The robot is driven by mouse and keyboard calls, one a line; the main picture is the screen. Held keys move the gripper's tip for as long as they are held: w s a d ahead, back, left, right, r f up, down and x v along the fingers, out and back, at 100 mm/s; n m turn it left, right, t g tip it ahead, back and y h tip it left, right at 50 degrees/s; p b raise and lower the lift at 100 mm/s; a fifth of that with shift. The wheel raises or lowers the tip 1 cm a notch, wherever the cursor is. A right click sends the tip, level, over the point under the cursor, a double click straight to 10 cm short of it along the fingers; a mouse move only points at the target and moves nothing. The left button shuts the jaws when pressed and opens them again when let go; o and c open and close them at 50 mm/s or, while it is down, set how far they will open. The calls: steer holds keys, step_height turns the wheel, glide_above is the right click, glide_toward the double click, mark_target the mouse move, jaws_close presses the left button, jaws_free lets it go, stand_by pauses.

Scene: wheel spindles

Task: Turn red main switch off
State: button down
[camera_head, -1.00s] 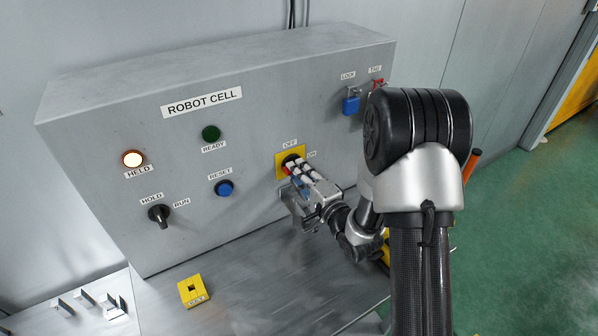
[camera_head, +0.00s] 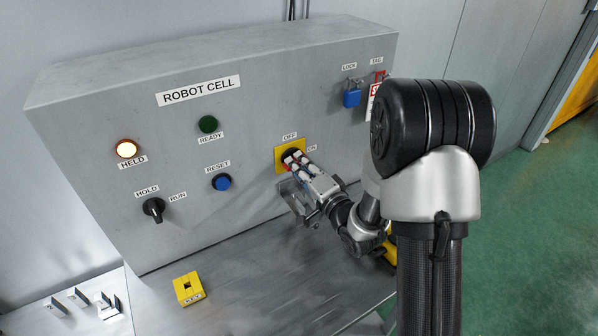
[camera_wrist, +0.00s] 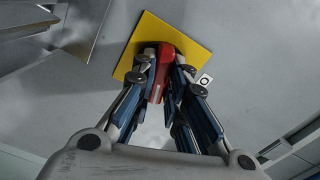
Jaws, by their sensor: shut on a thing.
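The red main switch (camera_wrist: 161,72) sits on a yellow plate (camera_wrist: 193,45) in the wrist view, with its handle between my fingers. In the head view the yellow plate (camera_head: 280,164) is on the grey panel, with OFF above it and ON to its right. My gripper (camera_head: 296,161) is at the switch and hides most of the handle there. In the wrist view my gripper (camera_wrist: 160,78) is shut on the red handle. The handle's exact angle between the two labels is hard to tell.
The ROBOT CELL panel (camera_head: 120,100) carries a lit HELD lamp (camera_head: 127,149), a dark green READY lamp (camera_head: 208,124), a blue RESET button (camera_head: 221,182) and a HOLD/RUN knob (camera_head: 153,208). A blue padlock (camera_head: 352,97) hangs upper right.

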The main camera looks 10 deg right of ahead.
steer(key=shift+n+b, duration=4.75)
steer(key=shift+n, duration=2.35)
steer(key=c, duration=1.6)
jaws_free()
steer(key=v, duration=0.7)
steer(key=shift+s, duration=0.25)
